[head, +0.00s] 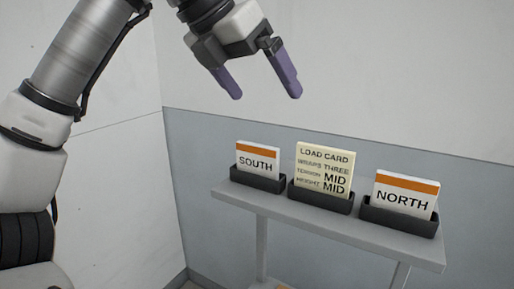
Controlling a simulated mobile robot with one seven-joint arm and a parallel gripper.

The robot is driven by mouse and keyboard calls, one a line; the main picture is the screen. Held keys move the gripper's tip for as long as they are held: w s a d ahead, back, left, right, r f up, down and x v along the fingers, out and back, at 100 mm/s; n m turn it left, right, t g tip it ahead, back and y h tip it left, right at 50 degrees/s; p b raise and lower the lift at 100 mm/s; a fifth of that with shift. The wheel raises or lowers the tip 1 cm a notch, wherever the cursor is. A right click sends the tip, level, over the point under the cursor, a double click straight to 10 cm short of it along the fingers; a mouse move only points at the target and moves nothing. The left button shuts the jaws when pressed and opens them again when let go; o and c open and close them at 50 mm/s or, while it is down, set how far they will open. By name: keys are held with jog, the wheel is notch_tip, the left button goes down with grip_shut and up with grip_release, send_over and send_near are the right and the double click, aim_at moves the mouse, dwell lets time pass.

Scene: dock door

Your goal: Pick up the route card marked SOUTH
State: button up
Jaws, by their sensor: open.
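The SOUTH route card (258,160) is white with an orange band along its top. It stands upright in the left dark holder (257,180) on a grey shelf, its lower edge hidden by the holder. My gripper (265,93) is open and empty, its two purple fingers pointing down. In the picture it is above the SOUTH card and apart from it.
A cream load card (324,170) stands in the middle holder (320,197). A NORTH card (404,195) stands in the right holder (398,218). The narrow shelf (432,253) stands near a grey and white wall (400,80).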

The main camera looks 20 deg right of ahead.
jog(key=w+a+r+n+y, duration=0.2)
jog(key=a+y, duration=0.1)
jog(key=t+p, duration=0.1)
jog(key=p, duration=0.1)
send_over(257, 145)
jog(key=s+a, duration=0.1)
jog(key=a, duration=0.1)
notch_tip(257, 145, down, 8)
jog(key=shift+y, duration=0.3)
jog(key=shift+s+p+x, duration=0.15)
jog(key=shift+p+x, duration=0.3)
jog(key=shift+x, duration=0.9)
jog(key=shift+s+p+x, duration=0.2)
jog(key=shift+p+x, duration=0.2)
jog(key=shift+x, duration=1)
jog(key=shift+d, duration=0.1)
jog(key=c, duration=0.9)
jog(key=shift+r, duration=0.1)
jog(key=shift+c, duration=0.2)
